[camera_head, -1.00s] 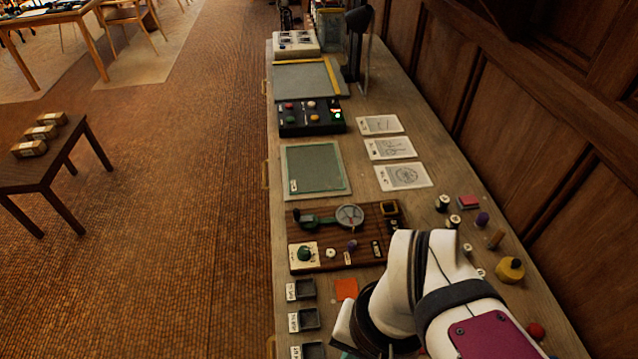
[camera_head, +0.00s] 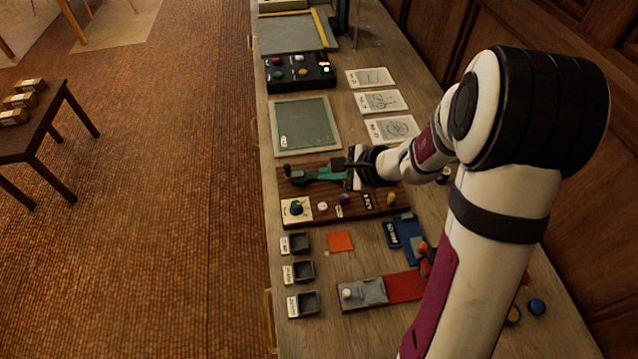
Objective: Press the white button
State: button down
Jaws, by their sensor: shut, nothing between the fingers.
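The wooden board (camera_head: 312,222) on the bench carries a small white knob (camera_head: 322,207) between a green knob on a white plate (camera_head: 296,209) and a purple knob (camera_head: 343,198). Another small white button (camera_head: 347,293) sits on a grey plate of a red-and-grey block (camera_head: 400,286) nearer the front. The black button box (camera_head: 312,84) farther back has red, green and pale buttons and a lit green light. I cannot tell which one is the white button. My gripper (camera_head: 339,164) appears shut and empty over the board's back part, by a green lever, partly hiding the board.
A green mat (camera_head: 303,120) and several drawing cards (camera_head: 380,101) lie beyond the board. Small dark trays (camera_head: 299,272) line the left edge near an orange square (camera_head: 340,241). My arm hides much of the right side.

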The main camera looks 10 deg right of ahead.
jog(key=shift+f, duration=4.4)
jog(key=shift+f, duration=0.15)
jog(key=shift+f, duration=0.25)
jog(key=shift+f, duration=0.4)
jog(key=shift+r, duration=0.85)
jog(key=shift+r, duration=2.5)
